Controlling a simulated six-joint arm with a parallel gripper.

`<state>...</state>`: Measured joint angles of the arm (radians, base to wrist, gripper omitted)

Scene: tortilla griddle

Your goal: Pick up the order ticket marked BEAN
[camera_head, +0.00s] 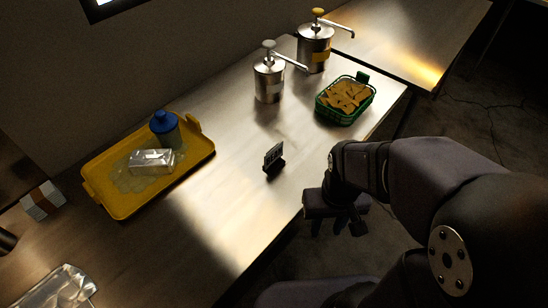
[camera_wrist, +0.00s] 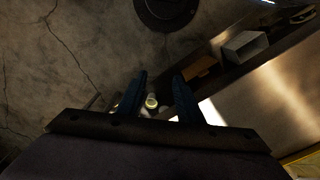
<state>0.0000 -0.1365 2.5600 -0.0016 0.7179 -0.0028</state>
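A small order ticket (camera_head: 273,153) stands upright in a dark holder (camera_head: 274,168) near the middle of the steel table, toward its right edge. It carries pale lettering that is too small to read surely. It is the only ticket I make out, and it does not show clearly in the wrist view. My gripper (camera_head: 338,222) is to the right of the ticket, beyond the table's edge, and apart from it. In the wrist view, my gripper's two blue fingers (camera_wrist: 159,76) stand apart with nothing held between them.
On the steel table (camera_head: 215,235) are a yellow tray (camera_head: 105,198) with a blue-topped container (camera_head: 164,127) and a clear box (camera_head: 152,161), two pump dispensers (camera_head: 268,82) (camera_head: 315,48) and a green basket of chips (camera_head: 346,97). The wrist view shows floor and a pale box (camera_wrist: 245,46).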

